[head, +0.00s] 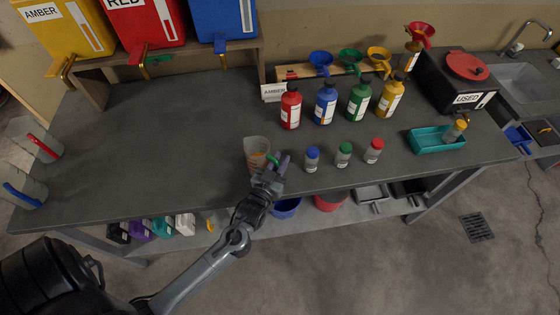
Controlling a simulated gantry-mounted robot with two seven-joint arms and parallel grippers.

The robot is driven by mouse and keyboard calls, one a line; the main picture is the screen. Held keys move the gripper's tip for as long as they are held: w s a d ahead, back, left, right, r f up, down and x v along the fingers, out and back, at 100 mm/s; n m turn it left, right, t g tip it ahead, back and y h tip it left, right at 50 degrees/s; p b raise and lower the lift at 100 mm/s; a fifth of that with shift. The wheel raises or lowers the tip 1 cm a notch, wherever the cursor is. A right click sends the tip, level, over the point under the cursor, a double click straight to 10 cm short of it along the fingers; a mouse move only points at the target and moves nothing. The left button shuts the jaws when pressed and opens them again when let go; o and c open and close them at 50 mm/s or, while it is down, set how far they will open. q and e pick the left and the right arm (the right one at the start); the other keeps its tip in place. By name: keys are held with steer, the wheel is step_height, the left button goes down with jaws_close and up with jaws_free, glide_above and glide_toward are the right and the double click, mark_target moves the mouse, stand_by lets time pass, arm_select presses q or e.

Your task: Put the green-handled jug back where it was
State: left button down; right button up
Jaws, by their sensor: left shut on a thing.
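The green-handled jug (256,146) is a clear jug near the front edge of the workbench, left of the small bottles. Its green handle is on its right side, and orange shows in its lower part. My left gripper (276,162) is shut on the jug at its handle. The gripper hides part of the handle. I cannot tell whether the jug rests on the bench or is slightly above it. My right gripper is not in view.
A red-handled jug (36,137) and a blue-handled jug (22,186) stand at the bench's left end. A small blue-capped bottle (312,160) is close right. The bench's left-middle (160,140) is clear.

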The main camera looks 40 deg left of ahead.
arm_select(q)
steer(key=shift+f, duration=0.15)
steer(key=c, duration=1)
jaws_free()
steer(key=shift+r, duration=0.2)
steer(key=s+d+f+m+g+h, duration=0.1)
steer(key=s+d+g, duration=0.2)
steer(key=s, duration=0.4)
steer(key=s+d+f+m+g+h, duration=0.1)
steer(key=s+d+m+g+h, duration=0.1)
steer(key=s+g, duration=0.4)
steer(key=s+d+m+g+h, duration=0.2)
steer(key=s+d+g, duration=0.2)
steer(key=s, duration=0.6)
steer(key=shift+s+d+f+g, duration=0.15)
steer(key=shift+d+f+g, duration=0.05)
steer(key=shift+f+g, duration=0.2)
